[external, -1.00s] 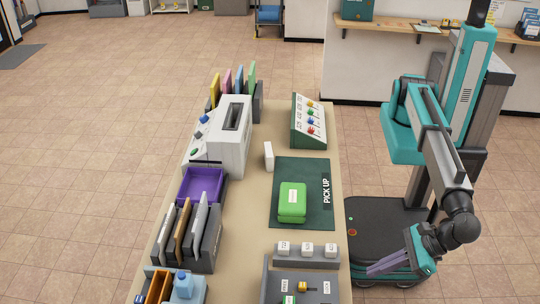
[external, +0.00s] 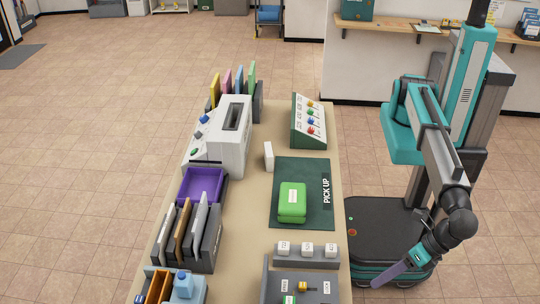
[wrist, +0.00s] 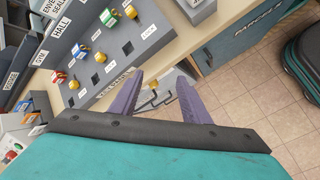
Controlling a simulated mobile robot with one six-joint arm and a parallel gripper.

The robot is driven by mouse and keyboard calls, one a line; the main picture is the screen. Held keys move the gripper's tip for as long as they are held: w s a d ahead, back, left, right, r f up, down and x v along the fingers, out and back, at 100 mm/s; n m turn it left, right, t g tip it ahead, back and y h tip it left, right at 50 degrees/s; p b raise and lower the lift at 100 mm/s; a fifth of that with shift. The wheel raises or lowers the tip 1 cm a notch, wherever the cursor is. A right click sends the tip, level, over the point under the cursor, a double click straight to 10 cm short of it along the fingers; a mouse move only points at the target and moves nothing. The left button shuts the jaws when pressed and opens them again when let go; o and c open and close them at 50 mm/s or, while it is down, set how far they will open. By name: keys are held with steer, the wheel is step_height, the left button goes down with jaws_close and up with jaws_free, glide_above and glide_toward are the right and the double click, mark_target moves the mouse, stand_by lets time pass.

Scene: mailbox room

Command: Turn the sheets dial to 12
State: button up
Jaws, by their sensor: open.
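No label reading "sheets" can be made out in either view, so I cannot tell which control is the sheets dial. A white machine (external: 234,140) stands on the far half of the counter, with small blue, grey and green controls on its sloped left face. A grey panel (external: 318,290) with a yellow-topped knob (external: 303,287) is at the near end. My gripper (external: 385,276) hangs low, right of the counter, touching nothing. In the wrist view its purple fingers (wrist: 162,82) are apart and empty, over the counter's edge.
The wrist view shows a grey board (wrist: 115,55) with coloured knobs or tags and a "PARCELS" front (wrist: 245,35). On the counter are a green block (external: 292,202) on a dark mat (external: 316,215), a purple tray (external: 218,184) and a sloped panel (external: 309,120). Floor left is clear.

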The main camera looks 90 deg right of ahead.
steer(key=w+d+r+m+g, duration=0.1)
steer(key=w+d+m, duration=0.3)
steer(key=w, duration=0.5)
steer(key=w+d+r+m+g, duration=0.1)
steer(key=w+d+m, duration=0.4)
steer(key=w, duration=0.4)
steer(key=w+d+r+m+g, duration=0.1)
steer(key=w+d+m, duration=0.4)
steer(key=w, duration=0.5)
steer(key=shift+w+r+m+g+b, duration=0.1)
steer(key=shift+r+m+g+b, duration=0.2)
steer(key=shift+r+m, duration=0.4)
steer(key=w+d+r+m, duration=0.2)
steer(key=w+d+m, duration=0.1)
steer(key=w+d, duration=0.55)
steer(key=m, duration=0.7)
glide_toward(197, 132)
steer(key=s+v, duration=0.1)
steer(key=v, duration=0.4)
steer(key=shift+w+a+f+t+b, duration=0.1)
steer(key=shift+w+t+b, duration=0.05)
steer(key=shift+t+b, duration=0.25)
steer(key=shift+f, duration=0.15)
steer(key=shift+p+x, duration=1.65)
steer(key=shift+x, duration=5.1)
